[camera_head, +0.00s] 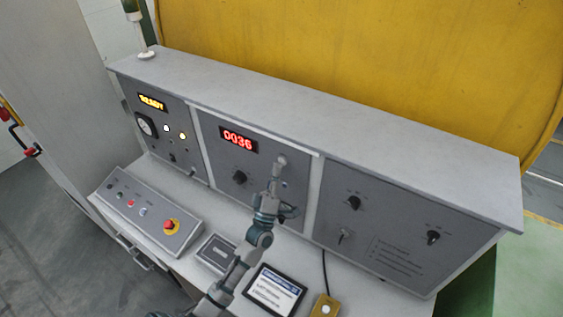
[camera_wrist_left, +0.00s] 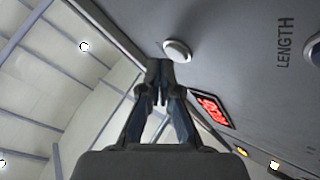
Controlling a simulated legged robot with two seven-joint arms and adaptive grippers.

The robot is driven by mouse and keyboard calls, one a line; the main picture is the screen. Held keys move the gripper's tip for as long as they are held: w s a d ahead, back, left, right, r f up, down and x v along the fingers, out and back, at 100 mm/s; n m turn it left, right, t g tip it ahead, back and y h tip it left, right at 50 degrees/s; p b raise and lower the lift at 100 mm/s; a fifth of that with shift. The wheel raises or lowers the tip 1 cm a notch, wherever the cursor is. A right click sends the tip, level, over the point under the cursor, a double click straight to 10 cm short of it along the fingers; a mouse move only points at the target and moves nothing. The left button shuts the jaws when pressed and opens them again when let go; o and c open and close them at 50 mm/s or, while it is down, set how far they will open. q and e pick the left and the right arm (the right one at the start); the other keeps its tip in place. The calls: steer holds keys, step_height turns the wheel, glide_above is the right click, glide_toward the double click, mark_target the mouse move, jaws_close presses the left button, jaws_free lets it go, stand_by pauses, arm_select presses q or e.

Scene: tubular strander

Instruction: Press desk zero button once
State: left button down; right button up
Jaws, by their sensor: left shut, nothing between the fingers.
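My left gripper (camera_head: 279,164) reaches up from the bottom of the head view, in front of the desk's middle panel, right of the red display (camera_head: 238,140) reading 0036. Its fingers are shut and empty. In the left wrist view the shut fingertips (camera_wrist_left: 158,88) point at the panel, just beside a pale round button (camera_wrist_left: 177,50). A small gap shows between tips and button in the picture; contact cannot be told. The word LENGTH stands on the panel nearby. In the head view the gripper covers part of the panel, and no zero label is readable. My right gripper is out of view.
A sloped button box (camera_head: 146,210) with a red emergency stop (camera_head: 170,226) lies on the left of the desk. A small grey box (camera_head: 216,252), a tablet (camera_head: 273,291) and a yellow box (camera_head: 325,306) lie in front. A black knob (camera_head: 240,177) sits left of the gripper.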

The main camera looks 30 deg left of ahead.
arm_select(q)
steer(key=shift+w+d, duration=0.15)
stand_by(0.3)
steer(key=shift+w, duration=0.35)
stand_by(0.4)
steer(key=shift+s, duration=0.1)
steer(key=shift+s+a, duration=0.25)
steer(key=shift+s, duration=0.45)
steer(key=shift+s, duration=0.1)
steer(key=s, duration=0.1)
steer(key=s+p, duration=0.1)
steer(key=s, duration=0.2)
steer(key=shift+s+a+p, duration=0.25)
steer(key=shift+s+p, duration=0.05)
steer(key=shift+s, duration=0.1)
